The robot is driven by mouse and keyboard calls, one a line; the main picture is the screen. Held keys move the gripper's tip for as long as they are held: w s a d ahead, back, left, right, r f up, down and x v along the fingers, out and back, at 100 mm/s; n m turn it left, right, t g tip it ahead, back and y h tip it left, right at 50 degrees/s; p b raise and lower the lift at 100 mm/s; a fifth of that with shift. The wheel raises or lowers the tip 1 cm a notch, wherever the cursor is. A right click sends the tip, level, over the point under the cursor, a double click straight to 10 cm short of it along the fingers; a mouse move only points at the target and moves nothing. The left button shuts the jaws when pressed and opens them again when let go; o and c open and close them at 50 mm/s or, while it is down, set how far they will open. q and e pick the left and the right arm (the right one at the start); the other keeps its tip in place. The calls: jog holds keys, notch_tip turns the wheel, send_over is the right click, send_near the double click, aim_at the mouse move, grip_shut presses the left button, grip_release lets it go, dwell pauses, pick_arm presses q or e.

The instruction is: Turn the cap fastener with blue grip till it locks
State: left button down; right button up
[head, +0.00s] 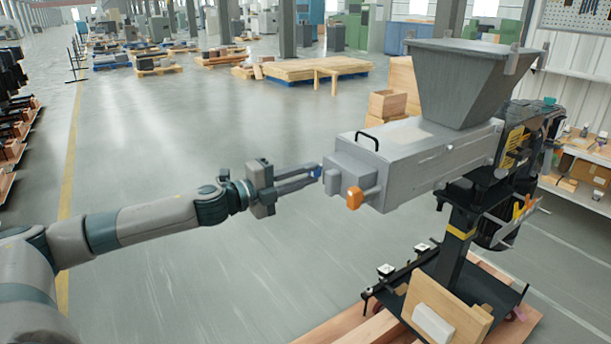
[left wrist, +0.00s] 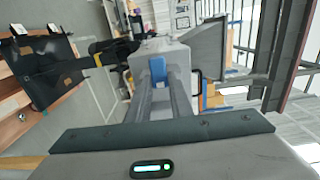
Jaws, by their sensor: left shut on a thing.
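The screw feeder (head: 415,150) is a grey machine with a hopper (head: 462,82) on top and a black handle on its lid. My left gripper (head: 318,173) reaches its left end and is shut on the blue grip (head: 316,172) of a cap fastener. In the left wrist view the blue grip (left wrist: 157,71) lies between the two finger tips (left wrist: 158,75). An orange grip (head: 354,198) sticks out lower on the same end of the feeder, apart from my gripper. The fastener behind the blue grip is mostly hidden. My right gripper is not in view.
The feeder stands on a black post and base (head: 455,290) over a wooden pallet. Shelving (head: 585,165) stands at the right. Open floor (head: 190,120) lies left of the feeder, with pallets and boxes far behind.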

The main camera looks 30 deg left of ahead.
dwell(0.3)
pick_arm(q)
jog(key=c, duration=1.6)
grip_release()
jog(key=shift+s+f, duration=0.1)
jog(key=shift+b+v, duration=1.05)
jog(key=shift+b, duration=0.1)
jog(key=shift+s+a+f+b, duration=0.1)
jog(key=shift+s+a+b, duration=0.15)
jog(key=shift+s, duration=0.2)
jog(key=shift+p+v, duration=1)
jog(key=shift+v, duration=6.05)
